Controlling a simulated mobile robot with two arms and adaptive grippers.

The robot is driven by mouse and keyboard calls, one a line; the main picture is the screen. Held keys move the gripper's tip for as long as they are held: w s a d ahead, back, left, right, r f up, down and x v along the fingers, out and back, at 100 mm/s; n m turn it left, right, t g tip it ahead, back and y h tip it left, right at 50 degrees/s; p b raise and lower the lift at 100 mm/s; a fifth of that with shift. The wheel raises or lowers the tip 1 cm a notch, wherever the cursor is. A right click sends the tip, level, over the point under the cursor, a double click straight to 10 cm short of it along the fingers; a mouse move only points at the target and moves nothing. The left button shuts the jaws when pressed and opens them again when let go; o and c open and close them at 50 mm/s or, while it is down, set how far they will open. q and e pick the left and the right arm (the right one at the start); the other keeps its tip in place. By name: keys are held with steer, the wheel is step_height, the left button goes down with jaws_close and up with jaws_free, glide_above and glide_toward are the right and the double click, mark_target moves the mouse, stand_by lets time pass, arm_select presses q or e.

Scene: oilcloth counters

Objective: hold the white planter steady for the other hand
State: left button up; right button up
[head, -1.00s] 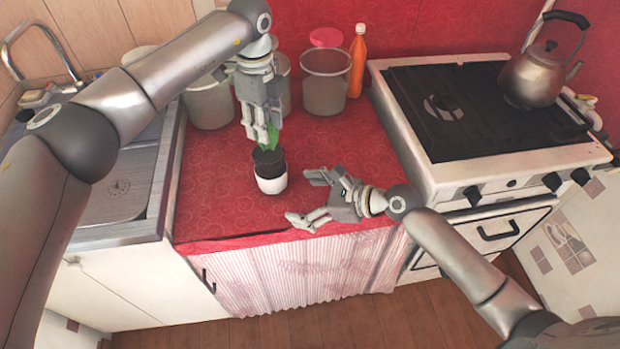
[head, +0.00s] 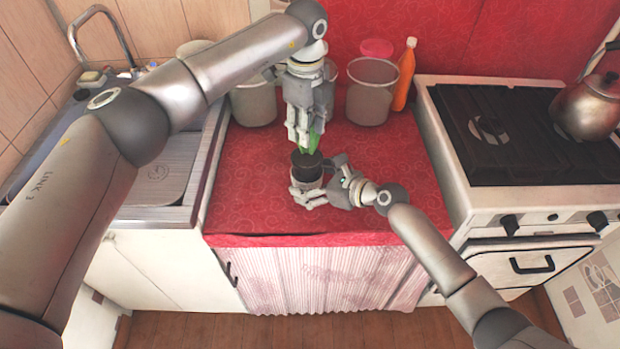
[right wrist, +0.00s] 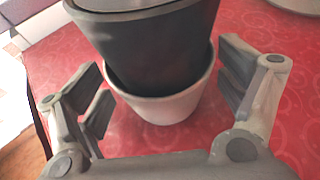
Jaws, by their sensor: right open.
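The white planter shows clearly in the right wrist view (right wrist: 166,108), upright on the red cloth. In the head view it is mostly hidden behind my right gripper (head: 322,182). That gripper is open, one finger on each side of the planter, with red cloth showing between fingers and wall in the wrist view. A dark pot (right wrist: 150,45) with a green plant (head: 312,142) stands partly inside the planter, its lower end below the rim and slightly tilted. My left gripper (head: 302,138) is directly above, its fingers closed around the plant's leaves.
Clear containers (head: 372,92) and an orange bottle (head: 404,76) stand at the back of the red counter (head: 260,190). A stove (head: 450,140) with a kettle (head: 590,105) is at right, a sink (head: 155,175) at left. The counter's front left is free.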

steer(key=shift+w+a+f, duration=0.1)
steer(key=shift+a, duration=0.1)
steer(key=c, duration=1.1)
steer(key=shift+o, duration=0.2)
